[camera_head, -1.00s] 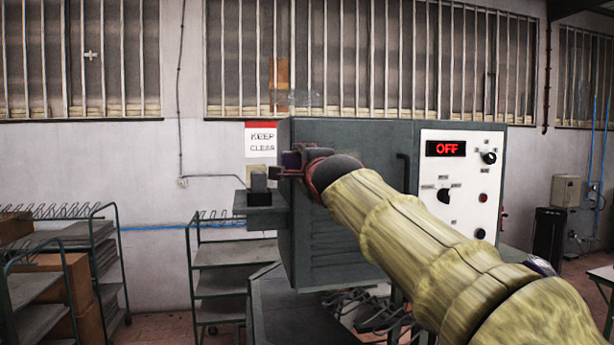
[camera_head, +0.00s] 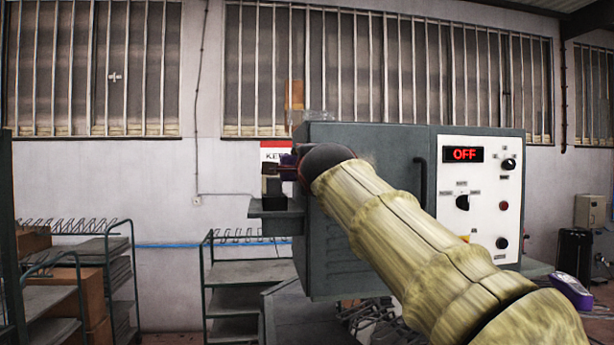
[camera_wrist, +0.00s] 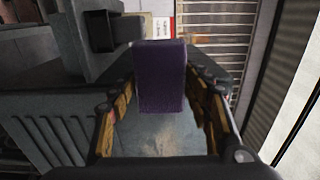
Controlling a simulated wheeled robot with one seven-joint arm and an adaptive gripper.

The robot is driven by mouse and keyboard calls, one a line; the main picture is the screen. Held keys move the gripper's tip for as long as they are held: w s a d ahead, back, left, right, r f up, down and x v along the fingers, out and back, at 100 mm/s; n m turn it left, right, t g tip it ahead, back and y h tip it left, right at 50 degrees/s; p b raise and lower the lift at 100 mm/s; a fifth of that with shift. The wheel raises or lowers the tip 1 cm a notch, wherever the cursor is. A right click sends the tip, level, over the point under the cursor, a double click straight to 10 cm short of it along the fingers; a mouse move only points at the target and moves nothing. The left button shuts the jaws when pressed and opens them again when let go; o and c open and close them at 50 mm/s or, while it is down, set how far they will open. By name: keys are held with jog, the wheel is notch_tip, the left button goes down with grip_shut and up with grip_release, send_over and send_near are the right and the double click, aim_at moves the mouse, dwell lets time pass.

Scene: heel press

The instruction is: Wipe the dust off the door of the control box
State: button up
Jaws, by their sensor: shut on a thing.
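The control box is the grey cabinet with a white panel (camera_head: 481,195) reading OFF. Its grey door (camera_head: 345,255) has a dark upright handle (camera_head: 421,172) at the right. My arm hides much of the door. A faint brownish patch (camera_head: 368,158) shows on it above my arm. My gripper (camera_head: 286,170) is small and dark at the door's upper left edge. In the wrist view my gripper (camera_wrist: 160,98) is shut on a purple block (camera_wrist: 160,72). A grey surface with pale smudges (camera_wrist: 165,132) lies behind the block. I cannot tell whether the block touches it.
A grey ledge with a dark block (camera_head: 270,190) juts out left of the box. Wire racks (camera_head: 235,275) and shelves with cardboard boxes (camera_head: 85,300) stand at the left. A purple object (camera_head: 572,290) lies at the lower right.

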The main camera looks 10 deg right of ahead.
jog(key=shift+a+b, duration=1.55)
jog(key=shift+a, duration=0.4)
